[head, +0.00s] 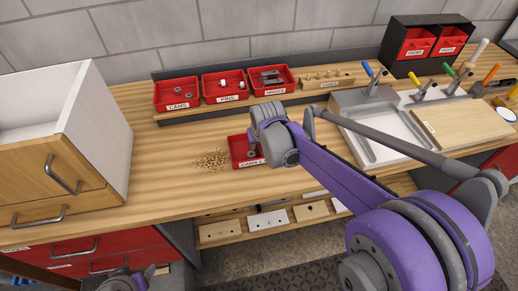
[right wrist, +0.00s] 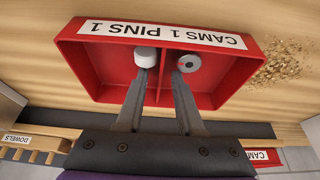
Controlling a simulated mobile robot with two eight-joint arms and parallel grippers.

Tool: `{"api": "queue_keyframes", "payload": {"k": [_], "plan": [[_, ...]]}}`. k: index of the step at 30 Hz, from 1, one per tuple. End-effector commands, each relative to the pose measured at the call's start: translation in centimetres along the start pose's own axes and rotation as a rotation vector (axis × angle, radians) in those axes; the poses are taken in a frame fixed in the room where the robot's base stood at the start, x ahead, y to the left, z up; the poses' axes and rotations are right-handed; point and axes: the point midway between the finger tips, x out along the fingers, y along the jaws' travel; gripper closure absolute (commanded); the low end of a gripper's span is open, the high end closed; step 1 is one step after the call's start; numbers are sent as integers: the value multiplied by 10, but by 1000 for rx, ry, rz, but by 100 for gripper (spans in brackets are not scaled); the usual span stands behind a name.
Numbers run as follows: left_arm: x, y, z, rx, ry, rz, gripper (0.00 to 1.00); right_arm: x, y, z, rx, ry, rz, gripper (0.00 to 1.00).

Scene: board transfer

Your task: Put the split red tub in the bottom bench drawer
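The split red tub (head: 238,151) sits on the wooden bench top, partly hidden behind my right gripper (head: 268,150). In the right wrist view the tub (right wrist: 235,48) has a label reading CAMS 1 PINS 1 and a divider. A white pin (right wrist: 145,57) lies in one compartment and a grey cam (right wrist: 189,63) in the other. My right gripper's fingers (right wrist: 161,72) are apart, one on each side of the divider; contact is unclear. Red bench drawers (head: 90,252) with grey handles show at lower left. Part of my left gripper (head: 125,282) shows at the bottom edge; its fingers are unclear.
Wood crumbs (head: 211,160) lie left of the tub. A white cabinet with wooden drawers (head: 60,180) stands on the bench at left. Labelled red bins (head: 225,97) line the back. A grey tray (head: 372,150) and upright tools are at right. Boards rest on a shelf below.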

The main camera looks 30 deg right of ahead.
Motion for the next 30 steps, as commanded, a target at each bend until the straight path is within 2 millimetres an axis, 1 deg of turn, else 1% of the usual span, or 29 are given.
{"api": "queue_keyframes", "payload": {"k": [1,5,6,30], "plan": [[0,0,0,0,0,0,38,0,0,0,0,0,0,74],[0,0,0,0,0,0,38,0,0,0,0,0,0,98],[0,0,0,0,0,0,38,0,0,0,0,0,0,100],[0,0,0,0,0,0,38,0,0,0,0,0,0,100]]}}
